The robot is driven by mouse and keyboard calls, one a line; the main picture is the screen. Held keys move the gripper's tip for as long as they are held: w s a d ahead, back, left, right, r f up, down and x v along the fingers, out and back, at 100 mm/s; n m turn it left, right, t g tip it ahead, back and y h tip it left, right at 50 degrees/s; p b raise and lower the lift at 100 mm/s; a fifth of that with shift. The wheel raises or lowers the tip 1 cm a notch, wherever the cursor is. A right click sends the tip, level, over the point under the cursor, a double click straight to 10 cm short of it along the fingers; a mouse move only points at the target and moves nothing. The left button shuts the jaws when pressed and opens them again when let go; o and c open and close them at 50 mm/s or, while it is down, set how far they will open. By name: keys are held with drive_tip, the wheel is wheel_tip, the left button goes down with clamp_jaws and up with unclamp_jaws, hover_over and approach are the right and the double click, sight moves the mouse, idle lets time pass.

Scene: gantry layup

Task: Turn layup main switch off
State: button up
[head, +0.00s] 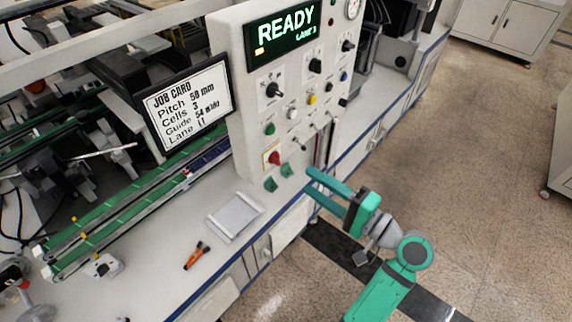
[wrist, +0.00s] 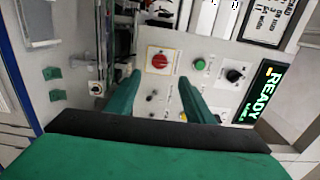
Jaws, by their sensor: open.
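A red knob on a yellow-edged plate, which looks like the main switch (head: 273,158), sits low on the white control panel (head: 243,120). The switch also shows in the wrist view (wrist: 160,60), ahead of and between my fingertips. Its pointing direction is too small to read surely. My gripper (head: 309,180) is open and empty, in front of the panel's lower part and to the right of the switch in the head view. Its green fingers also show in the wrist view (wrist: 160,79), apart from the switch. The panel display (head: 282,27) reads READY.
Black selector knobs (head: 273,90), a green button (head: 269,129) and a yellow button (head: 312,99) are near the switch. A job card screen (head: 185,105) stands left. An orange-handled tool (head: 197,256) lies on the bench.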

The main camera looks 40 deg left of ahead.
sight(280, 161)
drive_tip(key=a, duration=1)
drive_tip(key=shift+w, duration=0.35)
drive_tip(key=c, duration=1)
